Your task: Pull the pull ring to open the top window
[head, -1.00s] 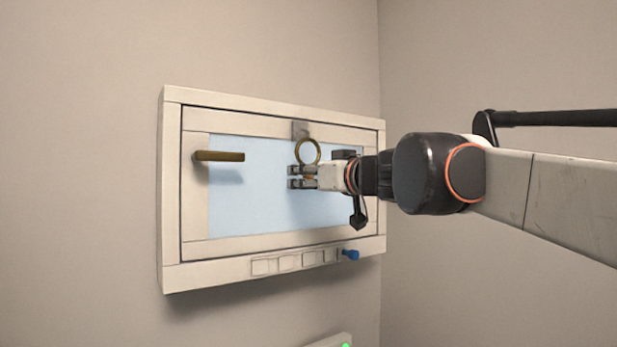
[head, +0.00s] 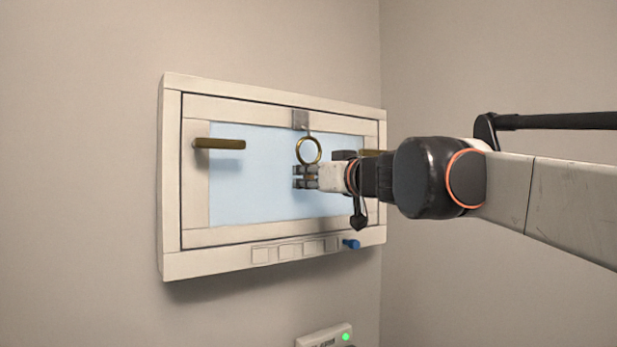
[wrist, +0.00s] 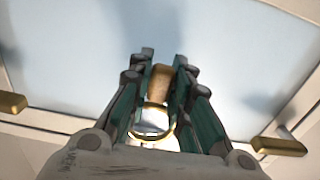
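The top window (head: 260,190) is a pale wooden frame with a light blue pane, set in an outer frame on the wall. It looks closed. The brass pull ring (head: 308,150) hangs from a metal plate (head: 300,119) on the window's upper rail. A brown grip (wrist: 160,84) sits at the ring's lower end. My gripper (head: 305,177) is just below the ring, with its fingers closed on both sides of the grip. In the wrist view, the ring (wrist: 174,138) shows between my finger linkages, and the fingers hide part of the grip's sides.
A brass handle (head: 220,143) sticks out at the window's left side, and another (head: 373,152) at its right, partly behind my arm. Square panels and a blue knob (head: 351,244) line the lower frame. A white box with a green light (head: 325,336) is below. A side wall stands right.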

